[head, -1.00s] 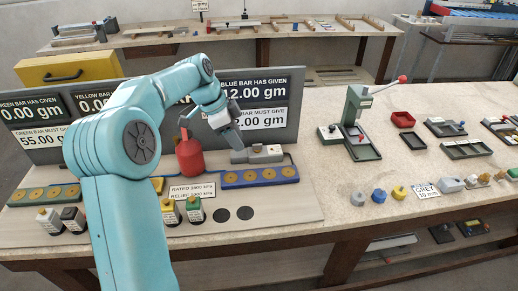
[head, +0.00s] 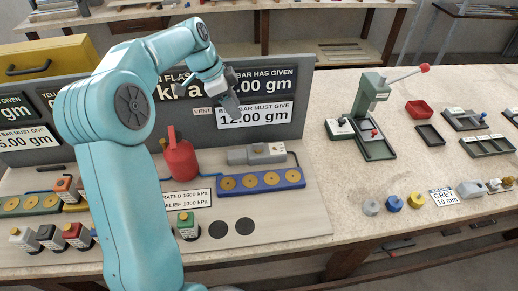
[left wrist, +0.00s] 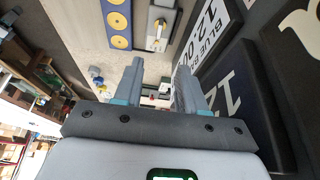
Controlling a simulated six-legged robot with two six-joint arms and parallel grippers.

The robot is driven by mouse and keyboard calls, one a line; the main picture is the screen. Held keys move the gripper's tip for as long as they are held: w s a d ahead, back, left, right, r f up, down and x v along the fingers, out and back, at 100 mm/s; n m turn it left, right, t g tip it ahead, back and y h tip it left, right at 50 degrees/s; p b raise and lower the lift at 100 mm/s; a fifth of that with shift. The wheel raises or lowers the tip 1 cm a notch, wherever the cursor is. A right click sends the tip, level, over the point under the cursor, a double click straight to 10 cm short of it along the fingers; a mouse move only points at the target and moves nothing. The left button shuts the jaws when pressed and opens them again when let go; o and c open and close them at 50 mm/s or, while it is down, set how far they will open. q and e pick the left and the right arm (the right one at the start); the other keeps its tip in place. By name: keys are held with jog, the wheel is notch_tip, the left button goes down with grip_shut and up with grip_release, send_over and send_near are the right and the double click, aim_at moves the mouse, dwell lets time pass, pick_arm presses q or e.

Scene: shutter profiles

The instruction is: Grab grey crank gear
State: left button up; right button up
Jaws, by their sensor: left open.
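A small grey round piece (head: 371,207), which looks like the grey crank gear, sits on the bench near its front edge. It is left of a similar blue piece (head: 394,203) and a yellow one (head: 416,200). My left gripper (head: 226,100) is raised in front of the sign board, well to the left of and above the grey piece. In the left wrist view my left gripper (left wrist: 160,88) is open with nothing between its fingers. Small blue and yellow pieces (left wrist: 96,76) show left of the fingers there; I cannot make out the grey one. My right gripper is not in view.
A green press (head: 373,115) with a red-knobbed lever stands behind the round pieces. A GREY 10 mm card (head: 443,197) lies right of the yellow piece. Bench space left of the grey piece is clear.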

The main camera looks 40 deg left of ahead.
pick_arm(q)
jog(key=p, duration=0.1)
send_over(259, 144)
jog(key=s+a, duration=0.2)
jog(key=f, duration=0.9)
jog(key=shift+d+f, duration=0.25)
jog(key=shift+f, duration=0.05)
jog(key=shift+d+f+p, duration=0.15)
jog(key=shift+f+p, duration=0.3)
jog(key=shift+f, duration=0.05)
jog(key=x, duration=0.2)
jog(key=p+x, duration=0.1)
jog(key=x, duration=0.1)
jog(key=shift+w+f, duration=0.25)
jog(key=shift+w, duration=0.1)
jog(key=shift+s, duration=0.1)
jog(key=shift+c, duration=0.9)
grip_shut()
